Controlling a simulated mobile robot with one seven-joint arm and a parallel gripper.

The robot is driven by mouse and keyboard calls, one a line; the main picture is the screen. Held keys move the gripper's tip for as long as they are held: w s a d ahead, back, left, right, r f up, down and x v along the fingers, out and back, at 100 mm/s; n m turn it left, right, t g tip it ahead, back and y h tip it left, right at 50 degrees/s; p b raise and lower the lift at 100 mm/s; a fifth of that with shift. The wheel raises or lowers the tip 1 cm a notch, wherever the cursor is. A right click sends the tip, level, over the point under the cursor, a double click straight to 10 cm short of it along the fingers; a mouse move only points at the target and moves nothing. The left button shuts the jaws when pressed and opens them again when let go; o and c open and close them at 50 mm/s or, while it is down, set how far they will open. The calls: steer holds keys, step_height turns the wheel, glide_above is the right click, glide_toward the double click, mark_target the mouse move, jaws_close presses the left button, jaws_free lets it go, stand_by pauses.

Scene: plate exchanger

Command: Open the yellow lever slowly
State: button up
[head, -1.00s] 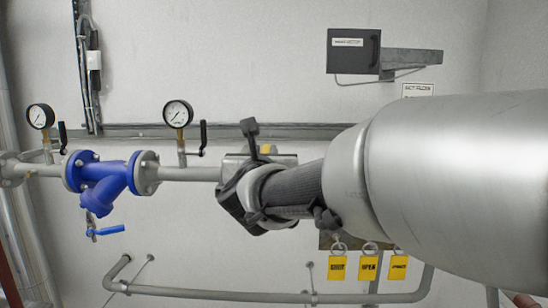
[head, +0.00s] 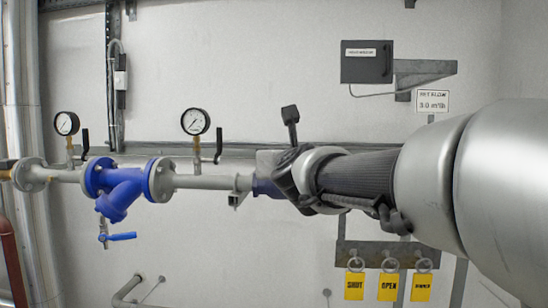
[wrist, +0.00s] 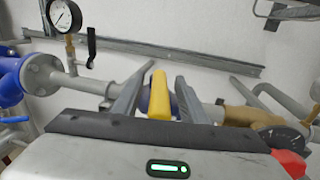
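The yellow lever (wrist: 159,96) stands between the two fingers of my gripper (wrist: 165,72) in the wrist view. The fingers are apart, with a narrow gap visible on each side of the lever; contact cannot be made out. A blue-purple valve body shows behind the lever, on the grey pipe. In the head view my gripper (head: 287,178) is at the pipe, right of the blue strainer (head: 118,186), and my arm comes in from the right. The lever is hidden there behind my gripper.
Two pressure gauges (head: 194,121) stand on the pipe to the left. A brass fitting (wrist: 250,116) and a red part (wrist: 288,162) are on the right in the wrist view. Yellow tags (head: 388,287) hang below my arm. A grey box (head: 367,62) is on the wall above.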

steer(key=s+p, duration=0.3)
steer(key=s, duration=1.4)
steer(key=shift+s+d+p, duration=0.25)
steer(key=shift+d+p, duration=0.1)
steer(key=shift+d, duration=0.1)
